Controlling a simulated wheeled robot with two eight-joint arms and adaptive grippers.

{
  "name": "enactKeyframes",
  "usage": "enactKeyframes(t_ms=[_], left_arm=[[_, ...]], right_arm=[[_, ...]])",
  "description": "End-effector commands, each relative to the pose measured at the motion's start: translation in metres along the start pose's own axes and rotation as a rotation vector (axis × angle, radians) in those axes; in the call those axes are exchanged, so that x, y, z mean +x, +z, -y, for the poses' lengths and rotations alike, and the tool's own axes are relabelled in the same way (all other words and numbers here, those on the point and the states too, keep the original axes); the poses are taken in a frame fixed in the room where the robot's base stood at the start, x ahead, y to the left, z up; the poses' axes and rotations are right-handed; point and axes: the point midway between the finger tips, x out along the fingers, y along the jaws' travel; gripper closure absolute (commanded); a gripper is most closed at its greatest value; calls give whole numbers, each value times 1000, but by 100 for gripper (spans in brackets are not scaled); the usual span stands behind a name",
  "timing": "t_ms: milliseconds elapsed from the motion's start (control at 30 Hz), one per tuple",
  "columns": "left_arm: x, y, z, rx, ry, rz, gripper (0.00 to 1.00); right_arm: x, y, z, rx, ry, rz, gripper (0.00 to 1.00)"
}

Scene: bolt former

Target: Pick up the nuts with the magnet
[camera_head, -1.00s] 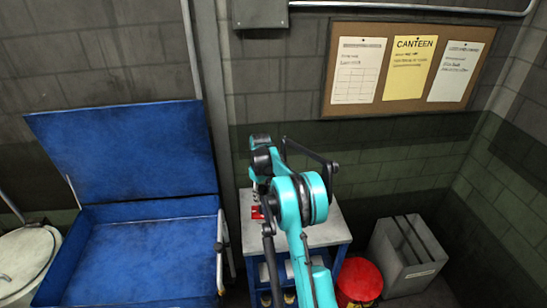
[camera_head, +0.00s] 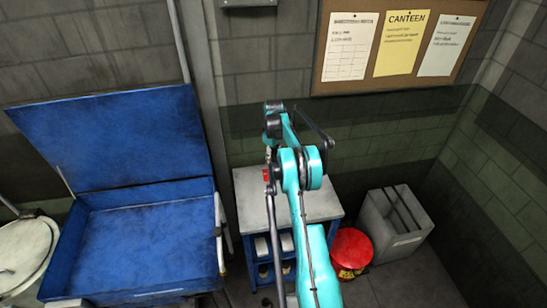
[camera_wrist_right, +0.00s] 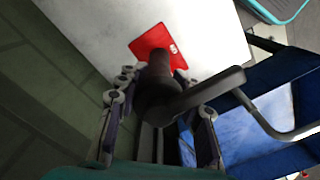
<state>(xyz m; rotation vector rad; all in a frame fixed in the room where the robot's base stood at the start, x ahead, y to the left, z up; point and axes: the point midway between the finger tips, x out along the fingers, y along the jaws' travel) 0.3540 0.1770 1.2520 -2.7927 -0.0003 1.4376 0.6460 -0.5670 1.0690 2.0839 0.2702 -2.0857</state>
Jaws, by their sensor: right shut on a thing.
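In the right wrist view my right gripper (camera_wrist_right: 160,100) is shut on a dark cylinder with a side lever, which I take for the magnet (camera_wrist_right: 158,68). A red plate (camera_wrist_right: 152,40) with a white mark shows at the cylinder's far end; whether they are joined is unclear. The white-topped stand (camera_wrist_right: 100,30) lies behind it. In the head view a red piece (camera_head: 266,175) shows beside my right arm, over the stand's back left part; whether it touches the top is unclear. My right gripper is mostly hidden there. My left gripper is not in view. I cannot make out any nuts.
The stand (camera_head: 320,207) has blue shelves below. A large blue bin (camera_head: 150,235) with a raised lid stands at the left, next to a pale drum (camera_head: 22,250). A red bucket (camera_head: 350,250) and a grey bin (camera_head: 398,225) are at the right. The wall is close behind.

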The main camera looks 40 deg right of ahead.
Motion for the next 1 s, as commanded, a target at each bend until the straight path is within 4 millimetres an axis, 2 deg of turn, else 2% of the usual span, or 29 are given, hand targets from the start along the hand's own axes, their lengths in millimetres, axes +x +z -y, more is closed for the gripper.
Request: enactKeyframes(t_ms=[667,800,1000], left_arm=[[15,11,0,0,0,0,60],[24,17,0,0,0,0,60],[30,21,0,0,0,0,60]], right_arm=[[54,0,0,0,0,0,100],[66,0,0,0,0,0,100],[74,0,0,0,0,0,100]])
